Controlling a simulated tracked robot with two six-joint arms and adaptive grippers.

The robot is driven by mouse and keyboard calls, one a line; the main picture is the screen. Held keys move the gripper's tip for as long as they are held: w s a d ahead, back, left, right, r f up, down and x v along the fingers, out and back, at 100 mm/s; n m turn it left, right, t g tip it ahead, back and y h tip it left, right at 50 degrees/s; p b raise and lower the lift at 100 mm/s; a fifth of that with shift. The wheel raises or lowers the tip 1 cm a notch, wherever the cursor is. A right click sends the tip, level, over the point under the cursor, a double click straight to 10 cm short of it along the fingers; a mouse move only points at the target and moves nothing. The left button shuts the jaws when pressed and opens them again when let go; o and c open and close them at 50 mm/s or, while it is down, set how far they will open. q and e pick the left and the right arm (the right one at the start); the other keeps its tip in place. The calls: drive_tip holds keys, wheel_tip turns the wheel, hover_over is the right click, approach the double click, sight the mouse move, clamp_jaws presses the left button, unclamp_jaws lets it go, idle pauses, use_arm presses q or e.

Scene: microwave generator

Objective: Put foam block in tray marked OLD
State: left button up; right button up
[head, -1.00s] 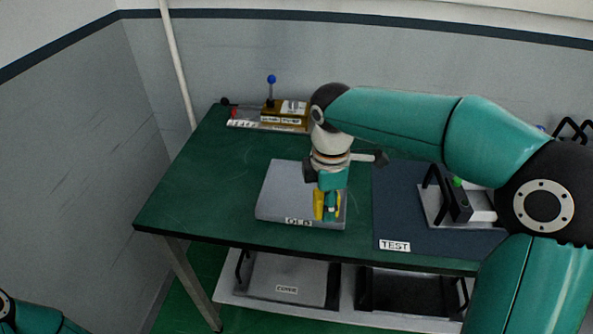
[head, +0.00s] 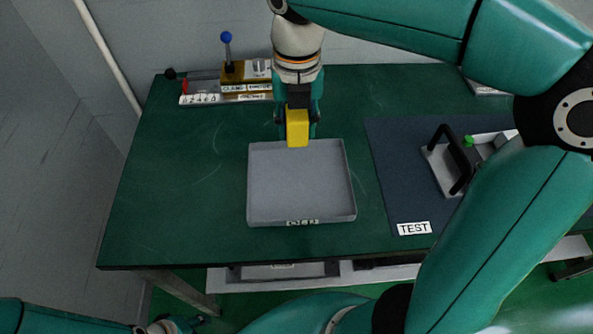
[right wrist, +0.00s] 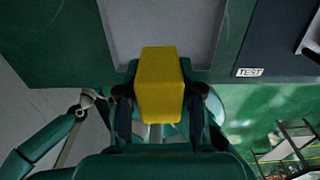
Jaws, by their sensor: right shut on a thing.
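The yellow foam block (head: 297,127) is held between the fingers of my right gripper (head: 297,133). It hangs by the far edge of the grey tray marked OLD (head: 265,210), and its height above the tray is hard to judge. The tray lies on the green table and its floor looks empty. In the right wrist view the block (right wrist: 160,85) fills the gap between the fingers (right wrist: 160,100), with the tray (right wrist: 165,25) beyond it. My left gripper (right wrist: 90,105) is low at the left, small and unclear.
A dark mat marked TEST (head: 400,180) lies right of the tray, with a black-handled device (head: 455,165) on it. A clamp fixture with a blue-knobbed lever (head: 228,55) stands at the back left. The table (head: 165,200) is clear left of the tray.

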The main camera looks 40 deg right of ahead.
sight(300, 137)
drive_tip(key=f, duration=1.5)
drive_tip(key=shift+s+d+f+b, duration=0.15)
drive_tip(key=shift+d+b, duration=0.05)
drive_tip(key=shift+b, duration=0.2)
drive_tip(key=o, duration=0.7)
drive_tip(key=shift+f, duration=0.1)
drive_tip(key=shift+o, duration=0.2)
wheel_tip(300, 137, up, 12)
drive_tip(key=shift+p, duration=0.4)
